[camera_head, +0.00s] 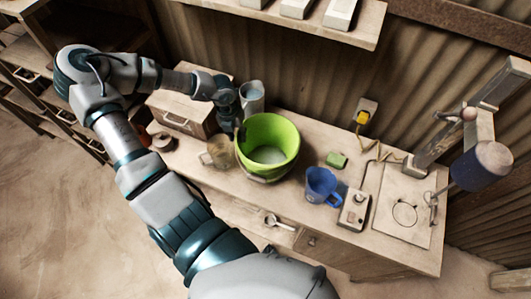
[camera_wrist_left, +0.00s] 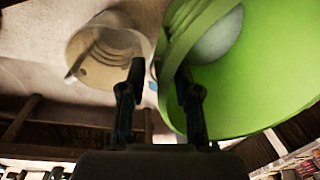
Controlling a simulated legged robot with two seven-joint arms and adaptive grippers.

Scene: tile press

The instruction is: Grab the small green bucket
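The green bucket (camera_head: 268,144) stands upright on the workbench, with pale content inside. It fills the right side of the left wrist view (camera_wrist_left: 260,85). My left gripper (camera_head: 239,130) is at the bucket's left rim. In the left wrist view its two dark fingers (camera_wrist_left: 161,85) are spread apart. The bucket's near edge shows between them, and the right finger overlaps the green wall. I cannot tell whether either finger touches it. My right gripper is in neither view.
A clear mug (camera_head: 219,152) stands close left of the bucket, and a grey jug (camera_head: 252,97) behind it. A blue mug (camera_head: 321,185), a green block (camera_head: 336,160) and a press (camera_head: 405,210) are to the right. A wooden drawer box (camera_head: 180,118) is at the left.

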